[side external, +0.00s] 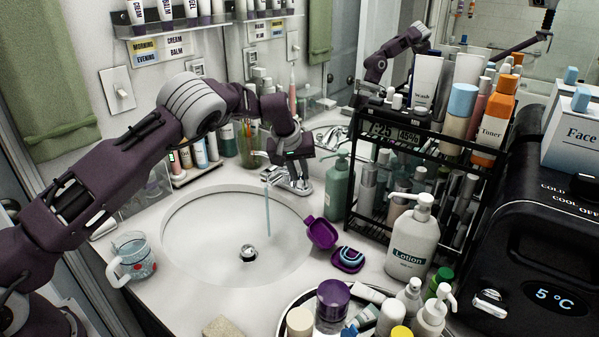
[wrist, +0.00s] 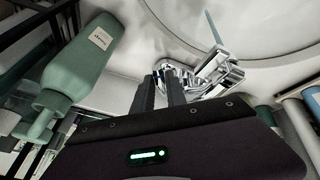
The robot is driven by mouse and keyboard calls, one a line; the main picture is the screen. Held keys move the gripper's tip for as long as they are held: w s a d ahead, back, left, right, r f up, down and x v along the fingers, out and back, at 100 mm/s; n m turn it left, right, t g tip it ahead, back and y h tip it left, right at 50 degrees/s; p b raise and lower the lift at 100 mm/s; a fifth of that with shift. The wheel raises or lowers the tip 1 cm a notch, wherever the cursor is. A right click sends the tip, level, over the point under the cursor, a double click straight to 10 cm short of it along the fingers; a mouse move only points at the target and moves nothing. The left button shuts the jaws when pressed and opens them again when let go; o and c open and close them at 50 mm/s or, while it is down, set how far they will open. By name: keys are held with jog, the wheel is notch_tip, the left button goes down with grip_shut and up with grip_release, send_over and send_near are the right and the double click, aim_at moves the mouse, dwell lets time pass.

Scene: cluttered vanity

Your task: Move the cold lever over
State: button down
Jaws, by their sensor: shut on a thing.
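The chrome faucet (side external: 302,186) stands at the back right rim of the white sink, with water running from its spout into the basin. In the wrist view the faucet (wrist: 222,75) is just beyond and right of my fingers. My gripper (side external: 295,172) points down over the faucet. The wrist view shows its two dark fingers (wrist: 160,84) close around a chrome lever (wrist: 168,66), the cold lever by its place in my grip. No hot or cold marking is readable. The fingers partly hide the lever.
A green pump bottle (side external: 337,188) stands close right of the faucet, and also shows in the wrist view (wrist: 84,58). A black rack (side external: 349,213) of bottles is beyond it. The sink basin (side external: 200,235) is open; a glass mug (side external: 131,258) stands at its left.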

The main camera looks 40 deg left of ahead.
jog(key=shift+w+d+n+g+y, duration=0.2)
jog(key=shift+w+d+n+y, duration=0.3)
jog(key=shift+n, duration=0.55)
jog(key=shift+w+d+n+g+y, duration=0.2)
jog(key=shift+w+d+n+y, duration=0.25)
jog(key=shift+n, duration=0.6)
jog(key=shift+s, duration=0.1)
jog(key=c, duration=1.3)
grip_release()
jog(key=shift+c, duration=0.2)
jog(key=v, duration=0.7)
jog(key=shift+r, duration=0.1)
jog(key=shift+c, duration=0.5)
